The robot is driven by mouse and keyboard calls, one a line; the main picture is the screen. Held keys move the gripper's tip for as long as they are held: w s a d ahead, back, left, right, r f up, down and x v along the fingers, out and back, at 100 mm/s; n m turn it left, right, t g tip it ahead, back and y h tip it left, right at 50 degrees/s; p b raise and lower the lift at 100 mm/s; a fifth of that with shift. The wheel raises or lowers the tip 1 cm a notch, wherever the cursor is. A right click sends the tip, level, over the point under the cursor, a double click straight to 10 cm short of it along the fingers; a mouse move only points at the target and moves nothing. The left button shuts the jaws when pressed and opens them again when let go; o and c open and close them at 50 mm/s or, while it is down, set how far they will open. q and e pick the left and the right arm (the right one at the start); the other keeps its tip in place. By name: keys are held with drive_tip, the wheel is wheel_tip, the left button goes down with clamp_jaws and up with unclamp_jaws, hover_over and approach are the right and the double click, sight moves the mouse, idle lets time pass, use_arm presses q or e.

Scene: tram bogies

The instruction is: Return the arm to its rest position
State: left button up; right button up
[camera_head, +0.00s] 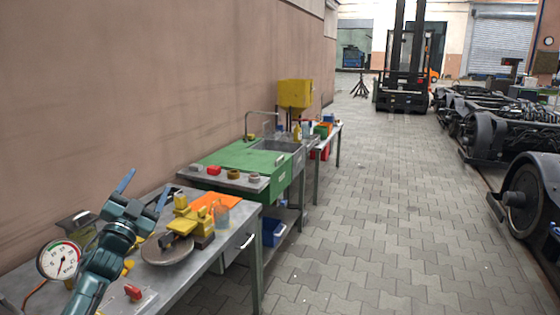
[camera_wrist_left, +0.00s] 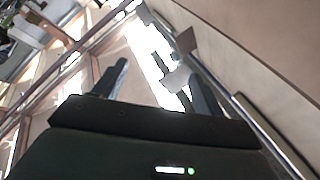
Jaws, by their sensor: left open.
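My left arm comes in from the lower left of the head view, over the near workbench (camera_head: 235,226). Its teal gripper (camera_head: 145,190) points up, with its two fingers spread and nothing between them. The left wrist view also shows the open gripper (camera_wrist_left: 158,82), its dark fingers apart and a bright, tilted background behind them. The pressure gauge (camera_head: 60,260) shows beside the arm at the left. My right gripper is in neither view.
The near bench holds a round grey plate (camera_head: 167,250), yellow blocks (camera_head: 183,225) and a red item (camera_head: 133,292). A green-topped bench (camera_head: 240,158) stands behind it. The brown wall (camera_head: 150,80) is close on the left.

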use_arm(q)
drive_tip(key=w+a+f+n+g+y, duration=0.2)
drive_tip(key=a+f+n+g+y, duration=0.4)
drive_tip(key=f, duration=0.3)
drive_tip(key=s+d+f+g+h, duration=0.1)
drive_tip(key=s+d+f, duration=0.3)
drive_tip(key=f, duration=0.2)
drive_tip(key=s+d+f+h, duration=0.2)
drive_tip(key=s+d+f, duration=0.3)
drive_tip(key=f, duration=0.2)
drive_tip(key=s+d+f+g+h, duration=0.1)
drive_tip(key=s+d+f, duration=0.3)
drive_tip(key=s, duration=0.6)
drive_tip(key=s+d+f+g+h, duration=0.1)
drive_tip(key=s+d+f, duration=0.4)
drive_tip(key=s, duration=0.5)
drive_tip(key=s+d+f+g+h, duration=0.1)
drive_tip(key=s+d+f+g, duration=0.2)
drive_tip(key=s, duration=0.8)
drive_tip(key=shift+d+f+n, duration=0.3)
drive_tip(key=shift+d+f, duration=0.4)
drive_tip(key=shift+d, duration=0.25)
